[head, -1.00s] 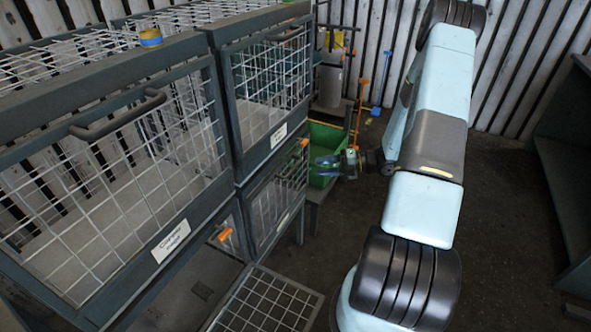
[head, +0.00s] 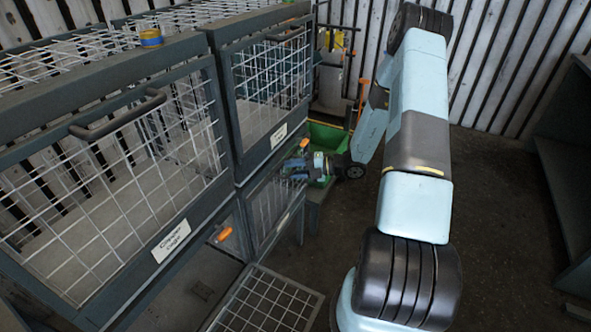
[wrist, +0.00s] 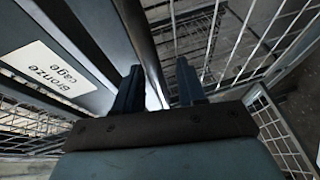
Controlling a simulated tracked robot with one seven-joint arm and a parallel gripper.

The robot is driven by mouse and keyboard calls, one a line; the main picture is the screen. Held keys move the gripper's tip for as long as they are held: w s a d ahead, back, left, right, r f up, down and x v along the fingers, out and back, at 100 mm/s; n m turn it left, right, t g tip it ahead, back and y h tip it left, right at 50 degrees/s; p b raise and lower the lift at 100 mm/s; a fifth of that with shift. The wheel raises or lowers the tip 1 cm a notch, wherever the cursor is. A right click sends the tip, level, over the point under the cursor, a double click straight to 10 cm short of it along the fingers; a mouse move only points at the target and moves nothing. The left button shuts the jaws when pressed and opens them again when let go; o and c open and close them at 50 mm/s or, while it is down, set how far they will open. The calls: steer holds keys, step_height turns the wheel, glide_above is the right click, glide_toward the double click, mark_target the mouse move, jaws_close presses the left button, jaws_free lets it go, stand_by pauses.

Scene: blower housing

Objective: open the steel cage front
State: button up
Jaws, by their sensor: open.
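The lower right cage front (head: 270,210) is mesh in a dark frame and looks closed. Its label is not readable, so I cannot confirm it is the steel cage. My gripper (head: 293,170) is open at the upper far part of this front, with its fingers pointing left toward it. In the wrist view my gripper (wrist: 159,82) has a finger either side of a narrow gap, with a dark frame bar and mesh beyond. I see nothing held. Contact with the front cannot be told.
The upper left copper cage (head: 60,185) and upper right cage (head: 237,95) are shut. The wrist view shows a "Bronze cage" label (wrist: 45,70). A mesh front (head: 266,303) lies lowered at the bottom. A green bin (head: 325,140) stands behind my gripper.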

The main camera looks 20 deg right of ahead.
jaws_close()
steer(key=shift+s, duration=0.1)
stand_by(0.3)
